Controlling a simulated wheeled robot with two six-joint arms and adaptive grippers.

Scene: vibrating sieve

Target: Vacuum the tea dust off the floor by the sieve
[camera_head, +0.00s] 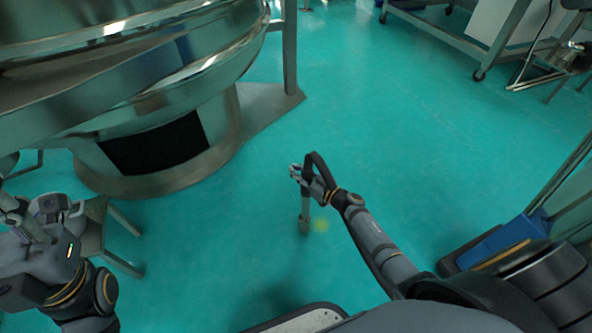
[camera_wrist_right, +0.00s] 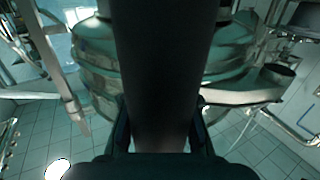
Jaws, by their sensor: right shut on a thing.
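My right gripper (camera_head: 305,176) is shut on a slim handheld vacuum (camera_head: 304,222), whose grey tube and small head point down near the floor. A dark body fills the middle of the right wrist view (camera_wrist_right: 170,75), between the gripper fingers. A small yellowish patch of tea dust (camera_head: 321,225) lies on the green floor just right of the vacuum head; I cannot tell whether the head touches the floor. The sieve (camera_head: 215,60) is a large shiny metal drum at upper left. My left arm shows at the lower left; its gripper (camera_head: 12,205) is too unclear to read.
The sieve's round base (camera_head: 150,185) and plate stand left of the dust. A metal stool-like stand (camera_head: 95,235) is beside my left arm. A blue object (camera_head: 500,240) is at right. A wheeled metal table (camera_head: 470,40) is at the back. The middle floor is clear.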

